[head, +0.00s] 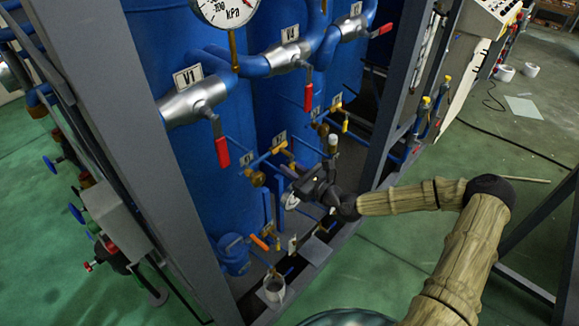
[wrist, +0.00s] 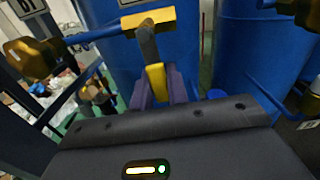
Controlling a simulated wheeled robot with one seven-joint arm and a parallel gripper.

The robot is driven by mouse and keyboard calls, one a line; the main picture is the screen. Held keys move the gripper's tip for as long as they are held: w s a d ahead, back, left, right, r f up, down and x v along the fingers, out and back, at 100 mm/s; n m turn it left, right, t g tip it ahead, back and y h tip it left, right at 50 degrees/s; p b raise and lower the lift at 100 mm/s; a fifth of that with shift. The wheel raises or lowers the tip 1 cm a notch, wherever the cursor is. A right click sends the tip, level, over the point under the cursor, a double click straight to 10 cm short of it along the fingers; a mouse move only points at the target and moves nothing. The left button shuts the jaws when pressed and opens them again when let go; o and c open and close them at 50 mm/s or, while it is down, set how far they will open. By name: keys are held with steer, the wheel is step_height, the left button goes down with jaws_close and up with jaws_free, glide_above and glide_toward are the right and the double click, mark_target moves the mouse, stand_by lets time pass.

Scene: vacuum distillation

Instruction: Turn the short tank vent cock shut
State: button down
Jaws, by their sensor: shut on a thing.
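My gripper (wrist: 158,84) is shut on the yellow grip of a cock lever (wrist: 155,78) in the wrist view, with a purple finger on each side. The lever's dark stem runs up to a yellow-brass cock body (wrist: 148,20), on a thin blue pipe in front of a blue tank. In the head view my gripper (head: 318,184) is at the small valves in front of the blue tanks, and it hides the held lever. I cannot read a label for the held cock.
Another brass fitting (wrist: 28,60) is close on the left in the wrist view. Large red-handled valves V1 (head: 195,100) and V4 (head: 285,58) are above. A grey frame post (head: 400,90) stands right of my gripper. An orange-handled cock (head: 260,243) and a small cup (head: 273,289) are below.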

steer(key=shift+s+f+m, duration=0.1)
steer(key=shift+s+m, duration=0.05)
steer(key=shift+m, duration=0.25)
steer(key=c, duration=1.4)
jaws_free()
steer(key=shift+s+d, duration=0.1)
steer(key=shift+o, duration=0.2)
steer(key=b+v, duration=0.5)
steer(key=v, duration=1.2)
steer(key=shift+s, duration=0.2)
steer(key=shift+w, duration=0.1)
